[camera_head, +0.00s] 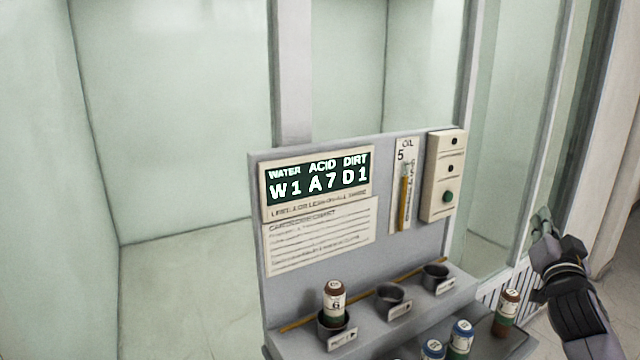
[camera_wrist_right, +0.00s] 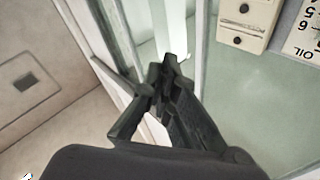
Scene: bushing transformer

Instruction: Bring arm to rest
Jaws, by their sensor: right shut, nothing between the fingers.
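My right gripper (camera_head: 541,222) is at the right side of the head view, beside the grey console and in front of a glass panel. In the right wrist view its dark fingers (camera_wrist_right: 168,85) are together with nothing between them. It touches none of the bottles or cups. My left gripper is not in either view.
The grey console (camera_head: 410,255) carries a lit display (camera_head: 318,185), an oil gauge (camera_head: 404,190) and a button box (camera_head: 445,175). A brown bottle (camera_head: 334,295) stands in a cup; two cups (camera_head: 435,277) look empty. Several bottles (camera_head: 461,338) stand in front. Glass panels (camera_head: 520,130) rise behind.

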